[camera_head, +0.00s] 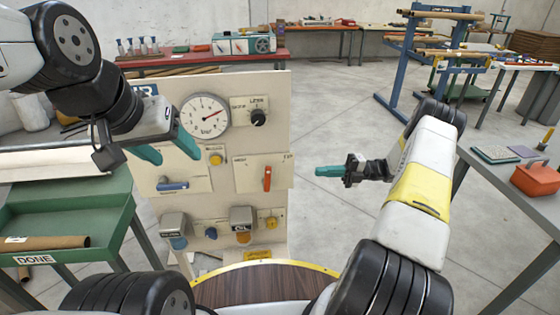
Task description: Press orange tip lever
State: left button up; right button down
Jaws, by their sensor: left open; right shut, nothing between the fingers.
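An upright cream panel (225,140) stands in front of me. The orange lever (267,178) is upright on a plate at the panel's right side, near a label that seems to read TIP. My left gripper (170,152) has teal fingers spread apart, with nothing between them. It is in front of the panel's left part, above a blue lever (173,185) and well left of the orange lever. My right gripper (318,171) is shut and empty. It points left, to the right of the panel's edge, apart from the orange lever.
The panel also carries a dial gauge (205,116), a black knob (258,117), a yellow button (215,159) and covered knobs below. A green tray table (110,215) stands at left, a grey table (520,180) at right. Open floor lies behind the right gripper.

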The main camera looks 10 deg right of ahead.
send_near(268, 167)
jog(key=a+f, duration=0.2)
jog(key=a, duration=0.4)
jog(key=shift+a+r+h, duration=0.1)
jog(key=shift+r+h, duration=0.1)
jog(key=shift+h, duration=0.1)
jog(key=a+h, duration=0.1)
jog(key=h, duration=0.1)
jog(key=a+r+h, duration=0.1)
jog(key=a+h, duration=0.1)
jog(key=h, duration=0.1)
jog(key=a+h, duration=0.1)
jog(key=h, duration=0.1)
jog(key=shift+s+a+r, duration=0.1)
jog(key=shift+a+r, duration=0.15)
jog(key=shift+a, duration=0.05)
jog(key=shift+a+f, duration=0.1)
jog(key=shift+a, duration=0.4)
dwell(0.5)
jog(key=r+v, duration=0.1)
jog(key=v, duration=1.3)
jog(key=shift+a+r, duration=0.25)
jog(key=shift+a, duration=0.05)
